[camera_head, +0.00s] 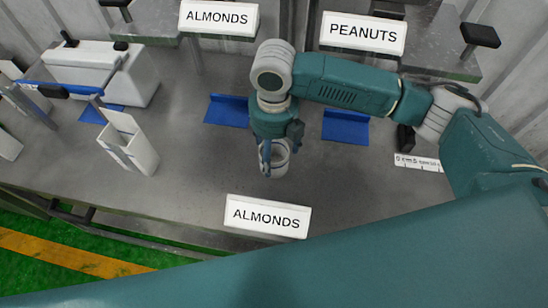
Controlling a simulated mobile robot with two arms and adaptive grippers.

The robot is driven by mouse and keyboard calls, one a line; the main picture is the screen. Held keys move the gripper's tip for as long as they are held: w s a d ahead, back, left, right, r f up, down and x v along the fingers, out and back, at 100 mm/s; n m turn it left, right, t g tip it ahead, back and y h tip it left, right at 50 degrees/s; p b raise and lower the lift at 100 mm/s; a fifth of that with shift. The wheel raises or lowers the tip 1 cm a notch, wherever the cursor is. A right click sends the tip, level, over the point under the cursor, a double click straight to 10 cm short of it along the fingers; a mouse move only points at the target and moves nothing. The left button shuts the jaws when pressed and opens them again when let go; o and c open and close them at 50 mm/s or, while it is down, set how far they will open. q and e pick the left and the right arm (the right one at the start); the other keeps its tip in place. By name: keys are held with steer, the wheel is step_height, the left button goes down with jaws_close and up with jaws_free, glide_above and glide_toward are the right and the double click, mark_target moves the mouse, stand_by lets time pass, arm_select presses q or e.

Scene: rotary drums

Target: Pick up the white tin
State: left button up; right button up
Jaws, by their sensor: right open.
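The white tin (280,168) is a small, light grey-white open cup standing on the grey table in the middle of the view. My right gripper (276,148) points down over it and is open, with its fingers at the tin's rim. One finger overlaps the tin's left side. I cannot tell whether the fingers touch it. The gripper hides part of the tin's upper side. My left gripper is not in view.
A white ALMONDS sign (267,216) stands in front of the tin. Blue brackets (227,111) (346,127) lie behind it. A white open box (128,144) and a white container (100,72) stand left. The table between box and tin is clear.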

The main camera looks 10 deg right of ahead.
steer(key=shift+f, duration=1)
steer(key=c, duration=1.3)
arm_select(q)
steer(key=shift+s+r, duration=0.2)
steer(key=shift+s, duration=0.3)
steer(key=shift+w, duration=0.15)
